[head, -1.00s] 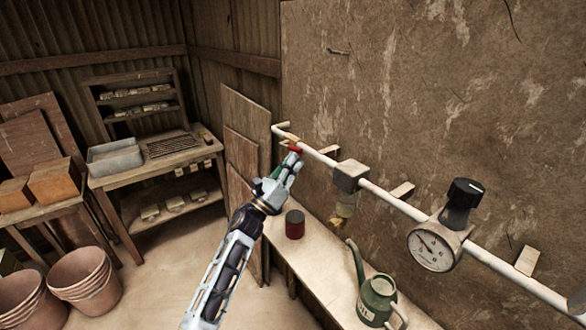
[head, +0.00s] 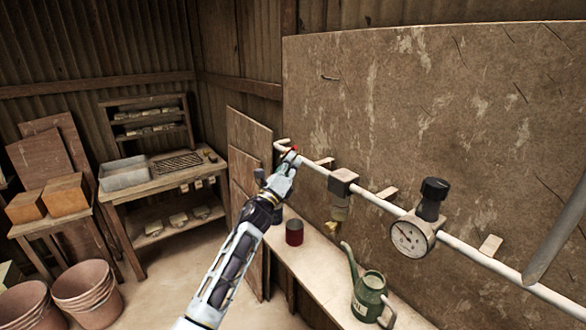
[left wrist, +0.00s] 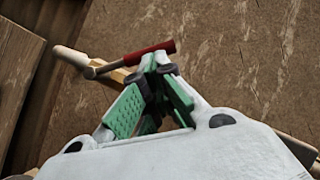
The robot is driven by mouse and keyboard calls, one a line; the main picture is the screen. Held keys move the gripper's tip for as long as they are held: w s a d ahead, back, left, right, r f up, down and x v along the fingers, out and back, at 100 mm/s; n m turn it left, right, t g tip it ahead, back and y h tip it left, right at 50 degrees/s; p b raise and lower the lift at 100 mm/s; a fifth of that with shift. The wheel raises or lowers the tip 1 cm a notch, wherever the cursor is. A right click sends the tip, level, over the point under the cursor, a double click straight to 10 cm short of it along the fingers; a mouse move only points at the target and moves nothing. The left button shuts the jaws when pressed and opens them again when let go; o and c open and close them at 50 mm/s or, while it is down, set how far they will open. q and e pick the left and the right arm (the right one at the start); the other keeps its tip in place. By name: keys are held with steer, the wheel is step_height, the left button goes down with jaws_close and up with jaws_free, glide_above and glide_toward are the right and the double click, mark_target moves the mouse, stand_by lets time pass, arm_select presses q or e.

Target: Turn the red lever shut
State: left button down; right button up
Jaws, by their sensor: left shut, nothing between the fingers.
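The red lever (left wrist: 150,52) sits on the white pipe (head: 372,199) near its far left end. In the head view only a small bit of the red lever (head: 295,148) shows. In the left wrist view its red handle lies aslant across the picture, with its stem running left to the pipe. My left gripper (head: 290,156) is shut and empty, with green finger pads. In the left wrist view its fingertips (left wrist: 158,62) are right at the handle's side; I cannot tell whether they touch it. My right gripper is not in view.
The pipe carries a block valve (head: 343,182) and a gauge with a black knob (head: 412,236) along the board. A bench (head: 322,266) below holds a red can (head: 294,232) and a green watering can (head: 370,298). Clay pots (head: 87,291) stand at the lower left.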

arm_select(q)
steer(key=w+a+r+n+y, duration=0.1)
steer(key=w+a+r+n, duration=0.1)
steer(key=r, duration=0.3)
steer(key=shift+w+a+r+p, duration=0.2)
steer(key=shift+w+r+p, duration=0.15)
steer(key=shift+w, duration=0.4)
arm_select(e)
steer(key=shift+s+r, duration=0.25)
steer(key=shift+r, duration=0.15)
arm_select(q)
steer(key=shift+f+y, duration=0.15)
steer(key=shift+y, duration=0.15)
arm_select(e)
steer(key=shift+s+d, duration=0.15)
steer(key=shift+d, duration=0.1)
